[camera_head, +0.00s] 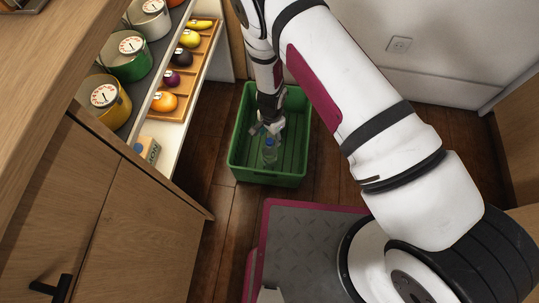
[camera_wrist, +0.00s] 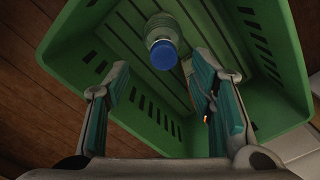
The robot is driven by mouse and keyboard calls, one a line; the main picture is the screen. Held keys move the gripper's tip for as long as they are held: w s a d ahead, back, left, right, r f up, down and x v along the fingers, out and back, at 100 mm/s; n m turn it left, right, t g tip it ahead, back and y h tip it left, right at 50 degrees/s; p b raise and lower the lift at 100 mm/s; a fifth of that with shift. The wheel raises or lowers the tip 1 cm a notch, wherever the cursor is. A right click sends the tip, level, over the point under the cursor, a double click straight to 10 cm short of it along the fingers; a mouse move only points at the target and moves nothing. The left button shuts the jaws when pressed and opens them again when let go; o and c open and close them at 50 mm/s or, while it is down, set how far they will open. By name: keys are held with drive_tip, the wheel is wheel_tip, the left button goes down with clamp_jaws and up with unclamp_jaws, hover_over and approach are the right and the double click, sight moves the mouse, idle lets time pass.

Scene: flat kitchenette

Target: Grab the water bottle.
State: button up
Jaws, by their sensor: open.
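The water bottle (camera_head: 269,152) is small and clear with a blue cap. It is inside the green crate (camera_head: 265,178) on the floor. In the wrist view the bottle (camera_wrist: 161,30) shows its blue cap toward me, beyond my fingertips. My gripper (camera_head: 268,130) reaches down into the crate just above and behind the bottle in the head view. In the wrist view my gripper (camera_wrist: 158,80) is open, its two teal-padded fingers apart with nothing between them. I cannot tell whether a finger touches the bottle in the head view.
A shelf at the left holds a wooden tray (camera_head: 186,75) with fruit, several pots such as a yellow one (camera_head: 108,103), and a carton (camera_head: 147,149). A wooden cabinet (camera_head: 120,220) stands below left. The crate walls surround the bottle. A wall socket (camera_head: 399,45) is at the back.

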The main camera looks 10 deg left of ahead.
sight(269, 141)
drive_tip(key=f+b, duration=0.1)
drive_tip(key=f, duration=0.2)
drive_tip(key=f+b, duration=0.1)
drive_tip(key=f, duration=0.1)
drive_tip(key=shift+a+f+b, duration=0.3)
drive_tip(key=shift+b, duration=0.05)
clamp_jaws()
drive_tip(key=shift+r, duration=0.1)
